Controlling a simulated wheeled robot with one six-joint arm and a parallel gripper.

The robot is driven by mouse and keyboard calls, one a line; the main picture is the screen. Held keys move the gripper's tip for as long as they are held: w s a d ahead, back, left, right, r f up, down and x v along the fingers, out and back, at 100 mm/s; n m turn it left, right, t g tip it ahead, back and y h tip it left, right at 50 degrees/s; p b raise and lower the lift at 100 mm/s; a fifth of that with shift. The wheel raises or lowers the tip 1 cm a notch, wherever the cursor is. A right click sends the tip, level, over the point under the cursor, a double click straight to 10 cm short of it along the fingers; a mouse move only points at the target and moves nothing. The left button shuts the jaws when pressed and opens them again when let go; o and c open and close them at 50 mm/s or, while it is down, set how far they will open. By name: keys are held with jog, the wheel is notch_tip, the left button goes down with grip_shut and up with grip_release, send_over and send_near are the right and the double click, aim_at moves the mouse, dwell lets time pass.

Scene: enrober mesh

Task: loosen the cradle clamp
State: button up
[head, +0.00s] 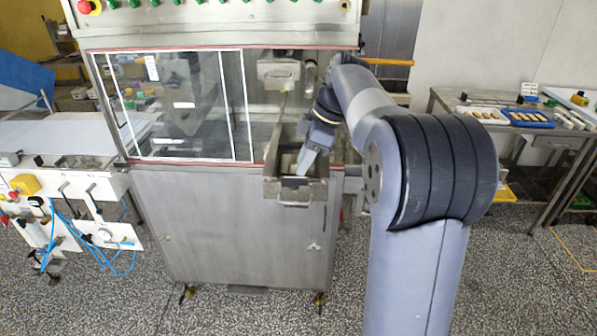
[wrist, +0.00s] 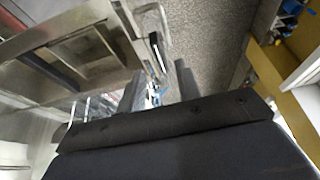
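The metal cradle (head: 296,195) juts from the front of the steel machine, an open box with a loop handle at its near end. My gripper (head: 303,165) points down at the cradle from above its right side. In the wrist view the cradle's metal frame (wrist: 95,50) fills the upper left. My gripper's fingers (wrist: 158,88) stand apart there with nothing seen held between them. A small dark part with a pale edge (wrist: 157,50) sits at the frame's end, just beyond the fingers; I cannot tell if it is the clamp. Contact is unclear.
The machine's glass front (head: 185,105) stands behind and left of the cradle. A second metal box with a handle (head: 278,75) sits above it. A side table (head: 480,105) with trays stands at right. A white conveyor (head: 55,135) with blue hoses is at left. The near floor is clear.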

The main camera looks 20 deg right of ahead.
aim_at(295, 177)
jog(key=v, duration=0.6)
jog(key=shift+r, duration=0.25)
jog(key=shift+f, duration=0.1)
jog(key=x, duration=1)
jog(key=shift+a+f+p, duration=0.1)
jog(key=shift+f+p, duration=0.2)
jog(key=shift+p, duration=0.05)
